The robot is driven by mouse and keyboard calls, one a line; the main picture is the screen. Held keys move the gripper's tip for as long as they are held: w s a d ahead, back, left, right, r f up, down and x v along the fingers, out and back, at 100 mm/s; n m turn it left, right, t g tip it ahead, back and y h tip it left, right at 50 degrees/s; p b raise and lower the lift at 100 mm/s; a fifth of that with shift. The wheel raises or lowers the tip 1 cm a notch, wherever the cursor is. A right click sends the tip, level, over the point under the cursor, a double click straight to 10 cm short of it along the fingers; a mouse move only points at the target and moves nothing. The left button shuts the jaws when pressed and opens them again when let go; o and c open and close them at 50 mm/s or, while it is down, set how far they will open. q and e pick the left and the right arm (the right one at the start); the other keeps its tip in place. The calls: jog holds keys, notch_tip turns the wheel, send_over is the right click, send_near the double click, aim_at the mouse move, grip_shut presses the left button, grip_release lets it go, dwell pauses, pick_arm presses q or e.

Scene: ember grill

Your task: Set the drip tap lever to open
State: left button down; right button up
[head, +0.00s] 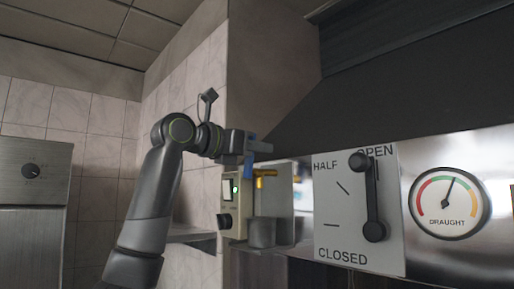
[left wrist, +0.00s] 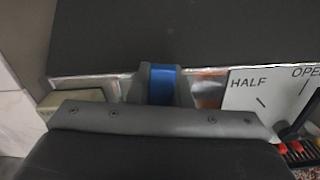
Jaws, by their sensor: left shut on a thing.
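A small brass-yellow tap (head: 265,174) sticks out from a metal panel left of the lettered plate. A blue lever (head: 248,166) stands upright beside the tap, partly hidden by my left gripper (head: 262,146). My left gripper is shut on the blue lever, which also shows between the grey fingers in the left wrist view (left wrist: 162,83). How the lever joins the tap is hidden. A grey cup (head: 262,233) stands below the tap. My right gripper is not in view.
A plate (head: 331,222) marked HALF, OPEN and CLOSED carries a black lever (head: 371,196) with its upper end near OPEN. A draught gauge (head: 449,203) is to its right. A control box (head: 230,208) is left of the tap. The dark hood (head: 400,95) slopes above.

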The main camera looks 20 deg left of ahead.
pick_arm(q)
jog(key=c, duration=1.3)
grip_release()
jog(key=b+v, duration=0.5)
jog(key=v, duration=0.2)
jog(key=shift+s+a+b, duration=0.2)
jog(key=shift+b, duration=0.1)
jog(key=shift+f, duration=0.1)
